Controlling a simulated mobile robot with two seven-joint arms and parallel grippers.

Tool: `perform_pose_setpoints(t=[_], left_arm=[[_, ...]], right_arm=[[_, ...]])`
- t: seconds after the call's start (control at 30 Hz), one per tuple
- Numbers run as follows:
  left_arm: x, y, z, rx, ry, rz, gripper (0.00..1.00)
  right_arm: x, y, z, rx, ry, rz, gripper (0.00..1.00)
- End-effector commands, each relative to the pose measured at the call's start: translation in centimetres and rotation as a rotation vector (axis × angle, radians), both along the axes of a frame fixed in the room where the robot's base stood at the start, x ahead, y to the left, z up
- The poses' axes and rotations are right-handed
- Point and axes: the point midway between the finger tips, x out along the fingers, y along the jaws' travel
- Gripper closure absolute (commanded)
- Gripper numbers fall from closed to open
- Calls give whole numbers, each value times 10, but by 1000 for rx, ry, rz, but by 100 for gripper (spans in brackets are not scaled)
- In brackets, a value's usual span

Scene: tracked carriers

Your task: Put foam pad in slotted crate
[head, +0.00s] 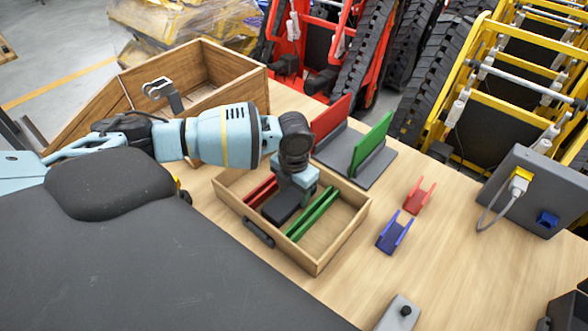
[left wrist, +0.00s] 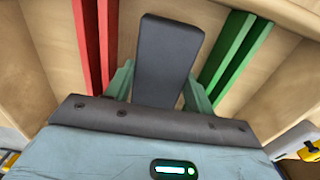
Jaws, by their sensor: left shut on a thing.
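My left gripper (head: 296,190) is shut on the dark grey foam pad (head: 282,207) and points down into the slotted crate (head: 317,262). The crate is a light wooden box with a dark handle on its front. Inside it, a pair of red rails (head: 260,191) lies left of the pad and a pair of green rails (head: 313,214) lies right of it. In the left wrist view the pad (left wrist: 168,55) sits between the fingers, with red rails (left wrist: 97,40) and green rails (left wrist: 234,50) on either side. Whether the pad touches the crate floor cannot be told.
A larger wooden bin (head: 218,72) stands behind my left arm. A grey base with red and green upright plates (head: 372,143) stands behind the crate. Small red (head: 419,196) and blue (head: 394,232) holders and a grey box (head: 535,190) are on the right.

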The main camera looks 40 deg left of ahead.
Motion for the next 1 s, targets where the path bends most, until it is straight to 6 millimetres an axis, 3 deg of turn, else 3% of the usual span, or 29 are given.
perform_pose_setpoints(t=[0.07, 0.1, 0.23, 0.5, 0.67, 1.0], left_arm=[[0, 0, -3, -1, 2, 0, 68], [0, 0, -3, 0, 1, 0, 41], [0, 0, -2, 0, 1, 0, 25], [0, 0, -2, 0, 1, 0, 25], [1, 0, 9, 0, -2, 0, 25], [1, 0, 75, 0, -5, 0, 25]], right_arm=[[-1, 0, -1, 0, 2, 0, 64], [-1, 0, -1, 0, 1, 0, 64], [0, 0, -1, 0, 1, 0, 64], [0, 0, 0, 0, 0, 0, 64], [1, 0, 2, 0, -3, 1, 64], [5, -1, 8, -1, -15, 2, 64]])
